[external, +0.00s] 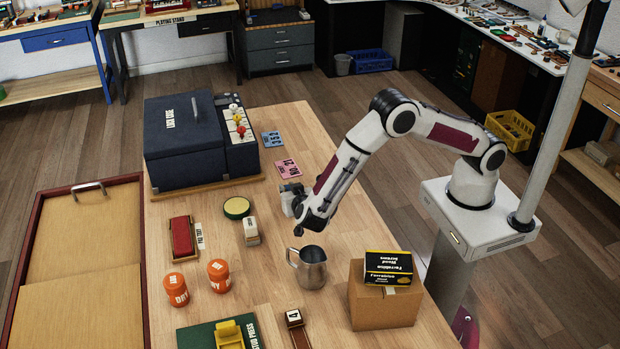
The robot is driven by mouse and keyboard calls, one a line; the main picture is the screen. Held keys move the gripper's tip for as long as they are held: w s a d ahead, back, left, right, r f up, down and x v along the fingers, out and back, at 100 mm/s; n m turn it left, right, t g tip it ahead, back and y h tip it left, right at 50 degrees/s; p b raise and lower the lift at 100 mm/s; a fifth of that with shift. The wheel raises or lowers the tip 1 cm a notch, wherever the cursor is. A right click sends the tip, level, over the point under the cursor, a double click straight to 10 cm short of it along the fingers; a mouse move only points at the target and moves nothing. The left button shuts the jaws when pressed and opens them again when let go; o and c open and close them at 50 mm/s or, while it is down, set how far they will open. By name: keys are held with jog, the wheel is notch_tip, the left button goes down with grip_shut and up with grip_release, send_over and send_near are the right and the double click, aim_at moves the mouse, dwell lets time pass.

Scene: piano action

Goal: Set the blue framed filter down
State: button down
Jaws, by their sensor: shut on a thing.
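My gripper (291,201) is at the end of the white and maroon arm, low over the middle of the wooden table, below the pink card and left of the forearm. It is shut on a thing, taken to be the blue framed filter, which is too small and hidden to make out. A flat blue card with dark markings (272,139) lies on the table beside the navy box. A pink card (288,168) lies just below it.
A metal pitcher (310,267) stands just below my gripper, and a white-and-green block (251,232) stands to its left. A navy box (190,145) fills the back left. A cardboard box (383,303) is at the front right. Bare wood (310,132) shows at the table's back right.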

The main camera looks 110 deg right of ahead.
jog(key=c, duration=2)
grip_release()
jog(key=shift+o, duration=0.2)
jog(key=shift+r, duration=0.1)
jog(key=v, duration=0.7)
jog(key=shift+a, duration=0.25)
jog(key=shift+r, duration=0.15)
